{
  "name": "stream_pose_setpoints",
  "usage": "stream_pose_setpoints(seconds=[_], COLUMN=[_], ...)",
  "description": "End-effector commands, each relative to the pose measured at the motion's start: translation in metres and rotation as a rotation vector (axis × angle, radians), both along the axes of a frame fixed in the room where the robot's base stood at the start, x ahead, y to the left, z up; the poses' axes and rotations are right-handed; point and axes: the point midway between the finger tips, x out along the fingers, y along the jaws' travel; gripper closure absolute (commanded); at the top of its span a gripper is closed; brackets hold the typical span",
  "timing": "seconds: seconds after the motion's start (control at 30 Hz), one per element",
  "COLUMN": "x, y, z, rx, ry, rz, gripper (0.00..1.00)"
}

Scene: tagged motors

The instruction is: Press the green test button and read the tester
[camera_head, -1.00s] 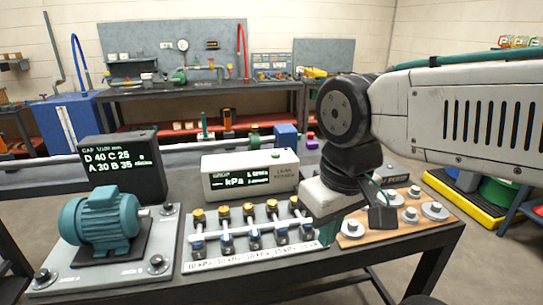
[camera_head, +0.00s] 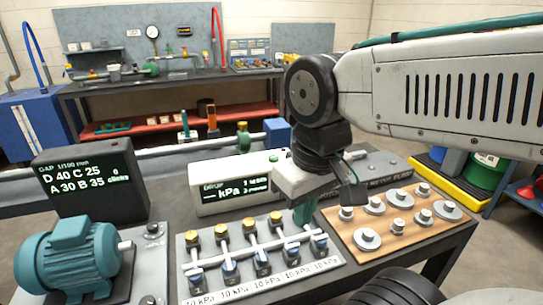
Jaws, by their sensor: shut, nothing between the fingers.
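The tester is a white box (camera_head: 205,203) on the bench with a dark display (camera_head: 238,185) showing "DROP", "kPa" and smaller text too blurred to read surely. A small green button (camera_head: 273,158) shows on its top near the right end. My gripper (camera_head: 303,214) is shut and empty, pointing down in front of the tester's right end. It hides part of that end and appears apart from the button. Its fingertips are small and partly hidden by the wrist.
A valve rack (camera_head: 262,262) labelled in kPa stands in front of the tester. A teal motor (camera_head: 70,258) and a dark gap display (camera_head: 90,185) are at left. A wooden board (camera_head: 385,243) with several metal weights lies at right.

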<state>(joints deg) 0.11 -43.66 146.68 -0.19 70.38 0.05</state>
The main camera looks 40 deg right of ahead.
Motion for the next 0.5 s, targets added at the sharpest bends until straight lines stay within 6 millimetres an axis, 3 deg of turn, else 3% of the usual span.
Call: stream_pose_setpoints(seconds=[0.17,0.27,0.37,0.5], x=[0.008,0.031,0.074,0.157], y=[0.002,0.007,0.008,-0.011], z=[0.002,0.006,0.013,0.022], rx=[0.022,0.084,0.185,0.336], ry=[-0.002,-0.014,-0.053,-0.168], rz=[-0.001,-0.004,-0.020,-0.079], gripper=[1.00,1.00,1.00,1.00])
